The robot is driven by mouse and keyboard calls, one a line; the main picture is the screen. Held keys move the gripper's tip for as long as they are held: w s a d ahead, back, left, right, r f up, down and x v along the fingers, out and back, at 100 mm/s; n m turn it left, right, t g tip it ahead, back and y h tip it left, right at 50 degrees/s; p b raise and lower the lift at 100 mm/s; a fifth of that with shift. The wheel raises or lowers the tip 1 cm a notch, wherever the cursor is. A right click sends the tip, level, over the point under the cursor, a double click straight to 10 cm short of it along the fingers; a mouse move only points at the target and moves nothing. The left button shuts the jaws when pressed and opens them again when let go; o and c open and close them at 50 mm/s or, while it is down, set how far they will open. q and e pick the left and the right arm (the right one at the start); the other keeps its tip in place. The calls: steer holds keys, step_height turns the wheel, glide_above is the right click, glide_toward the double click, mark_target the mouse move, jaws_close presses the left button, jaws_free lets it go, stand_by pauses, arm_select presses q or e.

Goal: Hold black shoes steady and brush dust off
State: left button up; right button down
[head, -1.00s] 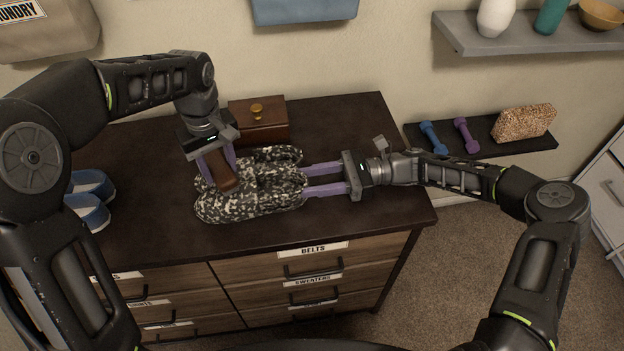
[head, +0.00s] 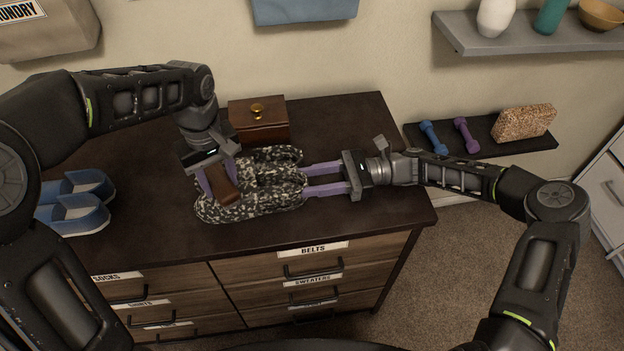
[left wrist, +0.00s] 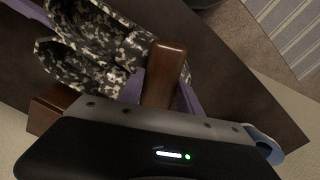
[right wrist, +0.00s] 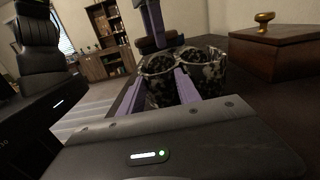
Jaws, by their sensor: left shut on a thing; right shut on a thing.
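A pair of shoes with a black, grey and white camouflage pattern lies side by side on the dark dresser top. The near shoe (head: 262,199) and the far shoe (head: 277,155) point left. My left gripper (head: 219,190) is shut on a brown brush (head: 224,194), which is over the toe end of the near shoe. The brush also shows in the left wrist view (left wrist: 167,72). Its underside is hidden, so contact is unclear. My right gripper (head: 306,181) is shut on the shoes at their right, heel end; the exact grip is unclear.
A brown wooden box (head: 260,128) with a brass knob stands behind the shoes. Blue slip-on shoes (head: 75,208) sit at the dresser's left. The dresser top (head: 350,125) is bare at the back right. A wall shelf (head: 490,140) with dumbbells is at the right.

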mark_target(218, 167)
arm_select(q)
steer(key=shift+w, duration=0.1)
steer(key=shift+w+a+f, duration=0.15)
steer(key=shift+w+a, duration=0.05)
steer(key=shift+w, duration=0.65)
steer(key=shift+w+a+f, duration=0.1)
steer(key=shift+w+a, duration=0.05)
steer(key=shift+w, duration=0.7)
steer(key=shift+w+a+r, duration=0.15)
steer(key=shift+w, duration=0.75)
steer(key=shift+w+a+r, duration=0.1)
steer(key=shift+w, duration=0.75)
steer(key=shift+s+d+f, duration=0.15)
steer(key=shift+s, duration=0.75)
steer(key=shift+s+d+f, duration=0.15)
steer(key=shift+s, duration=0.75)
steer(key=shift+s, duration=0.15)
